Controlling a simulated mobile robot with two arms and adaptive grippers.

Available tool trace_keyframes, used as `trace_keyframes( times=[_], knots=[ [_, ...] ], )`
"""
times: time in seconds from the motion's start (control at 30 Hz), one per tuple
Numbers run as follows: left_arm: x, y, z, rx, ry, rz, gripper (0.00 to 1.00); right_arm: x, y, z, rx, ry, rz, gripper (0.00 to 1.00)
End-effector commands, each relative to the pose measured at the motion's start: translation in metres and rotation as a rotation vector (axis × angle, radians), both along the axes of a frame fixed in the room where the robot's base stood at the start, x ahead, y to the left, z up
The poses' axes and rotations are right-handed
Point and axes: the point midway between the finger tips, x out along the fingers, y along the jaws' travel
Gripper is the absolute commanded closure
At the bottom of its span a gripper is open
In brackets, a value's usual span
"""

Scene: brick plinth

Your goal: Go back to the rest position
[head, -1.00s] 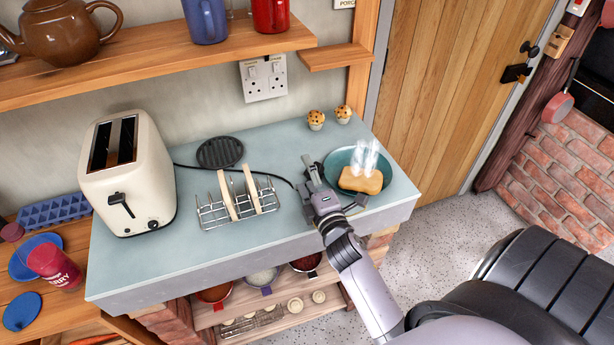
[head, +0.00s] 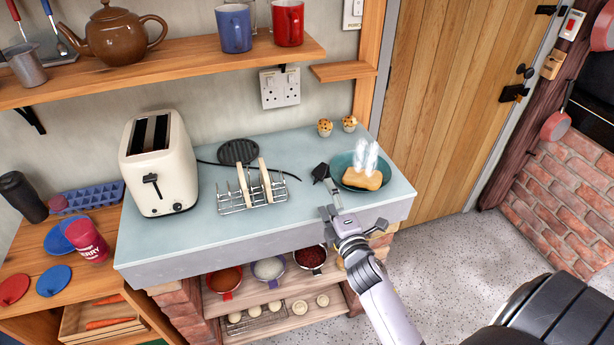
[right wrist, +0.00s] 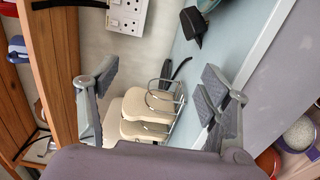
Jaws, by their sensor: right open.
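My right gripper (head: 350,216) is open and empty, in front of the counter's front edge in the head view. My left gripper is not in view.
A cream toaster (head: 160,170) stands on the counter (head: 215,240). A black plug (head: 320,172) lies near the plate. Two muffins (head: 337,126) sit at the back. Shelves (head: 180,68) hang above, and bowls (head: 268,270) stand below.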

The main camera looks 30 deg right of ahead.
Motion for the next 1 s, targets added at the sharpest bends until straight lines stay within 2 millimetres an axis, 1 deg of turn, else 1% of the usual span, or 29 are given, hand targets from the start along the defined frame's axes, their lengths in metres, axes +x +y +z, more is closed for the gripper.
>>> trace_keyframes(
  times=[0.07,0.17,0.27,0.37,0.47,0.53,0.57,0.6,0.67,0.7,0.8,1.0],
  knots=[
    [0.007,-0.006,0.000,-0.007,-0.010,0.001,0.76,0.000,0.000,0.000,0.000,0.000,0.000,0.28],
    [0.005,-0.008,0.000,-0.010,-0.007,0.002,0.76,0.000,0.000,0.000,0.002,0.001,-0.001,0.28],
    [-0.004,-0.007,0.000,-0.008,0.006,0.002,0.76,-0.004,-0.001,-0.002,0.040,0.014,-0.016,0.28],
    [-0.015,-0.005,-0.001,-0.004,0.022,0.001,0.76,-0.015,-0.001,-0.008,0.158,0.055,-0.062,0.28],
    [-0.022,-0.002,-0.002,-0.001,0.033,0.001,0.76,-0.037,0.003,-0.021,0.359,0.131,-0.140,0.28],
    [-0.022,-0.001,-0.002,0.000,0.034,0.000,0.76,-0.058,0.012,-0.035,0.530,0.206,-0.206,0.28],
    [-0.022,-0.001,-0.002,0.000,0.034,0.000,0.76,-0.069,0.018,-0.041,0.603,0.241,-0.236,0.28],
    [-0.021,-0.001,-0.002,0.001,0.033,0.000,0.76,-0.083,0.027,-0.048,0.696,0.291,-0.275,0.28],
    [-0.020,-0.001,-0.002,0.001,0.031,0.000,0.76,-0.105,0.041,-0.059,0.819,0.365,-0.331,0.28],
    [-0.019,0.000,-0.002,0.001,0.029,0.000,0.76,-0.120,0.050,-0.064,0.887,0.413,-0.365,0.28],
    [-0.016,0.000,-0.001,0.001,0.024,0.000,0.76,-0.151,0.071,-0.074,1.016,0.516,-0.439,0.28],
    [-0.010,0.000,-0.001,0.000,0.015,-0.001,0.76,-0.205,0.106,-0.082,1.178,0.688,-0.558,0.28]
  ],
)
